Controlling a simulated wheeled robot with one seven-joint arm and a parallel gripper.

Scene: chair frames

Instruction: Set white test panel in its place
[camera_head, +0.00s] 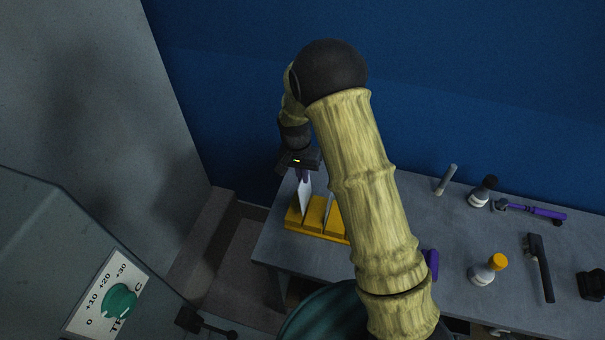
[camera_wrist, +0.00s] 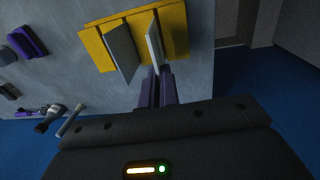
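The white test panel (camera_head: 305,200) stands nearly upright at the left end of the yellow rack (camera_head: 295,217). My gripper (camera_head: 304,177) is above it, with its purple fingers at the panel's upper edge. In the wrist view, the fingers (camera_wrist: 156,80) are close together on the near edge of the white panel (camera_wrist: 153,44). The yellow rack (camera_wrist: 94,45) lies beyond. The panel's lower edge is at the rack; I cannot tell how deep it sits in a slot. A second, grey panel (camera_wrist: 121,50) stands in the rack beside it, partly hidden behind my arm in the head view.
On the grey table (camera_head: 450,225), right of my arm, are a grey cylinder (camera_head: 446,180), a dark-capped bottle (camera_head: 482,192), a purple tool (camera_head: 535,211), an orange-capped bottle (camera_head: 487,270) and a black hammer-like tool (camera_head: 540,268). A blue wall (camera_head: 450,90) stands behind.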

